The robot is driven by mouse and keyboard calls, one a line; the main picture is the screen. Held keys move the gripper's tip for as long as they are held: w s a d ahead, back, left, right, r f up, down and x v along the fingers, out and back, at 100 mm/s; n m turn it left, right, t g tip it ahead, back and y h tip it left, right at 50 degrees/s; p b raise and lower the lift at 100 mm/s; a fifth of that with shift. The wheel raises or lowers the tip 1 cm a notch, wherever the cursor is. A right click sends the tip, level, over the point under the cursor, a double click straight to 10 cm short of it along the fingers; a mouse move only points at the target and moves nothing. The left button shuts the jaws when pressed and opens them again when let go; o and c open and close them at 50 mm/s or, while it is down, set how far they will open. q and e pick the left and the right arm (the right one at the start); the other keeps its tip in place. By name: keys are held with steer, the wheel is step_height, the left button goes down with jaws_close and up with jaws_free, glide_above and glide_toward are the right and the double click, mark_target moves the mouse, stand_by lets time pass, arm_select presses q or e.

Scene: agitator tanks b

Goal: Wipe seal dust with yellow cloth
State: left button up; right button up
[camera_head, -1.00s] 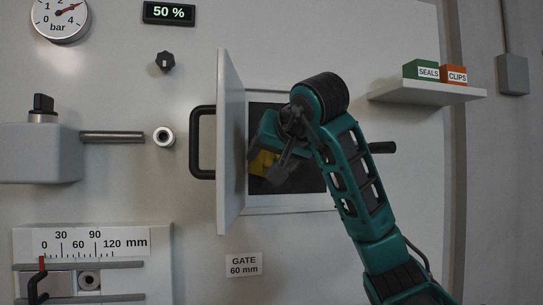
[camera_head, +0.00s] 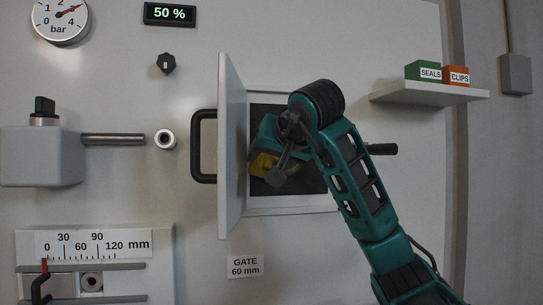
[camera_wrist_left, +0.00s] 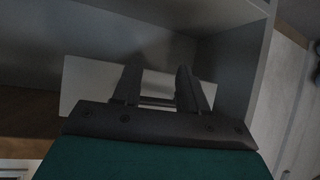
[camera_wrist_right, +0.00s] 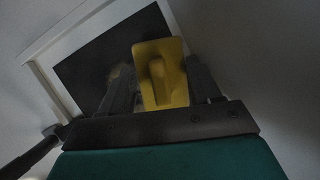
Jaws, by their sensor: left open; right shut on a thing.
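The yellow cloth (camera_wrist_right: 172,88) is a folded yellow pad, held between the fingers of my right gripper (camera_wrist_right: 160,72), which is shut on it. In the head view the cloth (camera_head: 261,165) shows partly behind my right gripper (camera_head: 268,165), in front of the dark opening (camera_head: 306,180). A faint tan patch (camera_wrist_right: 121,74) shows by the left finger in the right wrist view; I cannot tell whether it is dust. I cannot tell whether the cloth touches the surface. My left gripper (camera_wrist_left: 159,75) is open and empty, and is outside the head view.
The open hatch door (camera_head: 231,150) with its black handle (camera_head: 199,146) stands close left of my right gripper. A pale frame (camera_head: 285,207) surrounds the opening. A shelf (camera_head: 430,94) holds the SEALS box (camera_head: 425,71) and CLIPS box (camera_head: 456,76). A grey shelf-like recess (camera_wrist_left: 225,65) surrounds my left gripper.

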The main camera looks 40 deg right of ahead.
steer(key=s+d+r+p, duration=0.2)
steer(key=s+d+p, duration=0.1)
steer(key=d, duration=0.4)
steer(key=shift+w+a+f+p, duration=0.1)
steer(key=shift+w+a+p, duration=0.5)
steer(key=shift+a+p, duration=0.5)
steer(key=shift+w+a+f+p, duration=0.1)
steer(key=shift+w+a+p, duration=0.45)
steer(key=shift+a+p, duration=0.5)
steer(key=shift+w+a+f+p, duration=0.1)
steer(key=shift+w+a+p, duration=0.5)
steer(key=shift+a+p, duration=0.5)
steer(key=shift+a+r+p, duration=0.15)
steer(key=shift+r+p, duration=0.6)
steer(key=shift+r, duration=0.15)
steer(key=shift+s+d+f, duration=0.1)
steer(key=shift+s+d, duration=0.2)
steer(key=shift+d, duration=0.25)
steer(key=shift+s+d+b, duration=0.25)
steer(key=shift+s+d, duration=0.05)
steer(key=shift+d, duration=0.3)
steer(key=shift+s+d+b, duration=0.25)
steer(key=shift+s+d, duration=0.05)
steer(key=shift+d, duration=0.3)
